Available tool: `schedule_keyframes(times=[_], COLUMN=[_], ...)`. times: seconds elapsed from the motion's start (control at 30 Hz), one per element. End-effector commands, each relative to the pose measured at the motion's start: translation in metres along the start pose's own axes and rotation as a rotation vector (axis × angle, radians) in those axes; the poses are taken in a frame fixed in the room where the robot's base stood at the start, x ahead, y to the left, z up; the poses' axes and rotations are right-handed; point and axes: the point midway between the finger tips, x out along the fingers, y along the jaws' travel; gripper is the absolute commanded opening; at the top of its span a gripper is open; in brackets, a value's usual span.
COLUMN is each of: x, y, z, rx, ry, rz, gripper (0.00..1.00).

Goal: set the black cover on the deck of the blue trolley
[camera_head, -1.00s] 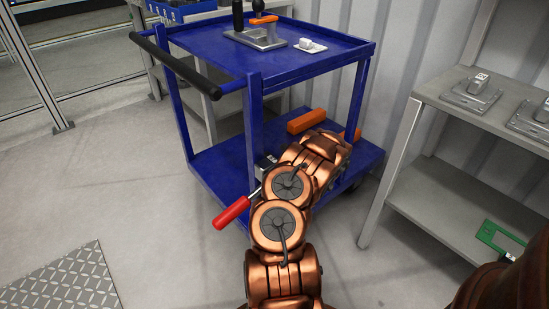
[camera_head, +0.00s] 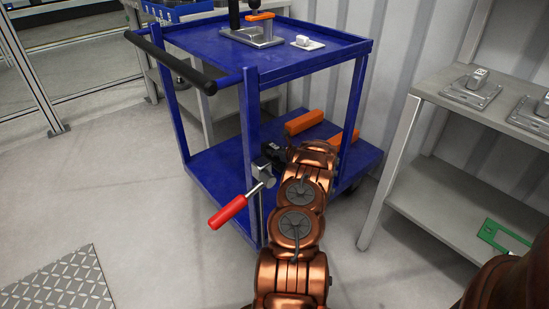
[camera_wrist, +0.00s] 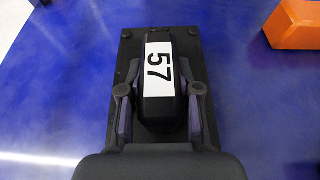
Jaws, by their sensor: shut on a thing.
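The black cover (camera_wrist: 129,47) has a raised middle block with a white "57" label. In the wrist view, my gripper (camera_wrist: 160,92) is shut on this block, one finger on each side. The cover is over the blue deck of the trolley (camera_wrist: 55,95); I cannot tell whether it touches the deck or hangs just above it. In the head view, the blue trolley (camera_head: 249,160) has a top shelf and a lower deck (camera_head: 216,172). My arm reaches over the lower deck and hides most of the gripper and cover there.
Orange blocks lie on the lower deck, one (camera_head: 304,122) towards the back. A red-handled clamp (camera_head: 229,211) sticks out at the trolley's near post. A grey shelf unit (camera_head: 440,95) with metal parts stands right. Open floor lies left.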

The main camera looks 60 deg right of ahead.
Motion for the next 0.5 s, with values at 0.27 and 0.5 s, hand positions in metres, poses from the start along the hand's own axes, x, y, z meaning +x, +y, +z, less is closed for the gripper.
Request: schedule_keyframes(times=[0.27,0.5], x=[0.006,0.017], y=[-0.006,-0.005], z=[-0.003,-0.029], rx=[0.000,-0.001], ry=[-0.005,-0.004], rz=[-0.003,-0.002], gripper=[0.00,0.00])
